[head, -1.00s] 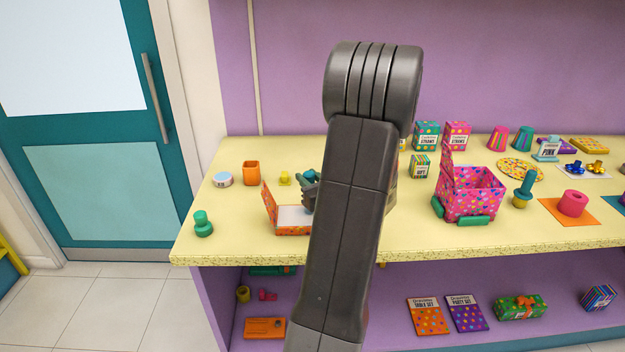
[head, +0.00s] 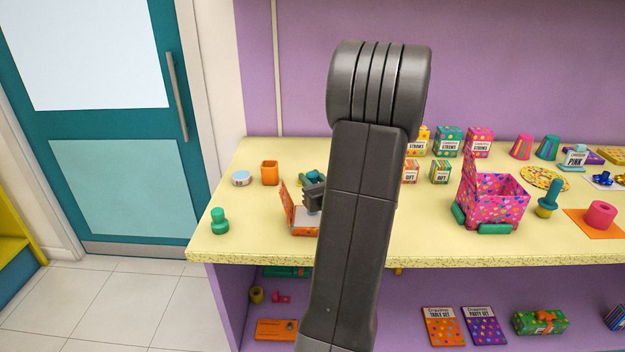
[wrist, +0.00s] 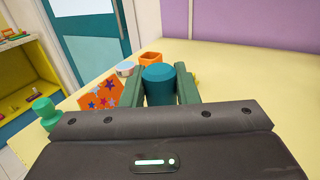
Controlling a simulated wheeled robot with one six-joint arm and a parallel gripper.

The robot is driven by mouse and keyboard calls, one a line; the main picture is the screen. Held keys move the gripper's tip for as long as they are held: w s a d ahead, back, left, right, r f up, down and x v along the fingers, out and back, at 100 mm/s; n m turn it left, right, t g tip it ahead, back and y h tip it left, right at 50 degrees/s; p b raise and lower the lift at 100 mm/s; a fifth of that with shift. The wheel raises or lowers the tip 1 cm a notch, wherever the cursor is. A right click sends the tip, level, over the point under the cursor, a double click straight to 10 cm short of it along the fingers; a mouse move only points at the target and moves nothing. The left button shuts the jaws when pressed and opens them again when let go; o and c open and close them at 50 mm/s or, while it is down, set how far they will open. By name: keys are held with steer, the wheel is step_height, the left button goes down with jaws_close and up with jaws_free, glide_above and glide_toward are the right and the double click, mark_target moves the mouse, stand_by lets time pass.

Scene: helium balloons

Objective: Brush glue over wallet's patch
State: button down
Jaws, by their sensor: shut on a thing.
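The open wallet-like case (head: 304,230) lies on the yellow counter, orange outside with a pale inside. Its raised flap shows stars in the wrist view (wrist: 101,94). No separate patch can be made out. My gripper (head: 314,190) is over the case, partly hidden behind my arm. In the wrist view its green fingers are shut on a teal cylinder (wrist: 158,84), which looks like a brush handle. Its lower end is hidden, so I cannot tell whether it touches the case. A small yellow thing (wrist: 196,80) peeks out beyond the right finger.
Beyond the case stand an orange cup (head: 269,173) and a round white-topped tin (head: 241,178). A green knobbed stamp (head: 219,221) stands near the counter's left front. A pink patterned box (head: 492,203) is to the right. Bare counter lies between the stamp and the case.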

steer(key=d, duration=0.5)
stand_by(0.3)
stand_by(0.4)
steer(key=shift+a, duration=0.1)
steer(key=shift+a, duration=1.2)
steer(key=shift+r, duration=0.25)
